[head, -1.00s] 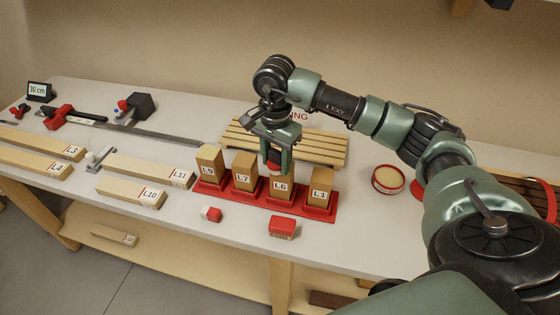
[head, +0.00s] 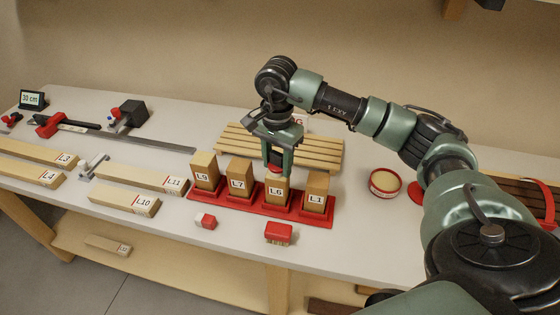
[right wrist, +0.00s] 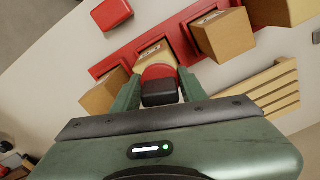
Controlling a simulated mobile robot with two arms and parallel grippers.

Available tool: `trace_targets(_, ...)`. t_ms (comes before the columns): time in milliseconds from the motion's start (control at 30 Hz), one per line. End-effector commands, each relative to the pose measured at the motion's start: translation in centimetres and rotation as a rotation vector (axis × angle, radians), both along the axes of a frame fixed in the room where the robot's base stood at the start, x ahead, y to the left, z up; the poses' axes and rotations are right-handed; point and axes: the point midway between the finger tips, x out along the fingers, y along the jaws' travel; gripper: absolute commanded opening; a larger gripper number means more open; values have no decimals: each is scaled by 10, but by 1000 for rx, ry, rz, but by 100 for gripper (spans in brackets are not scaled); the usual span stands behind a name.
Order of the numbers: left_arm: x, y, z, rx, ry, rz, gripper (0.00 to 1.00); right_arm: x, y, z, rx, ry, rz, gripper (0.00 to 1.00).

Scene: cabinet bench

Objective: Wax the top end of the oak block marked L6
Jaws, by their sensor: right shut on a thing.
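The oak block marked L6 (head: 274,195) stands upright in a red rack (head: 255,208), between blocks L7 and L1. My right gripper (head: 278,164) is directly above it, pointing down. It is shut on a small red and black applicator (right wrist: 160,84), whose red part is at the block's top end. Contact looks close, but I cannot tell whether it touches. The applicator hides much of the top of L6 (right wrist: 152,55) in the right wrist view. An open red tin of yellowish wax (head: 385,182) stands to the right. My left gripper is not in view.
Blocks L9 (head: 205,169), L7 (head: 240,178) and L1 (head: 316,193) stand close beside L6. A slatted wooden rack (head: 320,152) is behind. Boards lie left.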

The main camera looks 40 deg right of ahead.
Motion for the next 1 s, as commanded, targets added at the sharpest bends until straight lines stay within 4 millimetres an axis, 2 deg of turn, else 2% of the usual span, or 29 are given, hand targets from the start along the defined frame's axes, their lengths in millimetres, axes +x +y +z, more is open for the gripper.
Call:
trace_targets(267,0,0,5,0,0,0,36,0,0,9,0,0,0,10)
trace_targets(767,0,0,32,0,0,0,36,0,0,58,-1,-1,1,10)
trace_targets(1000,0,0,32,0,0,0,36,0,0,60,0,0,1,10)
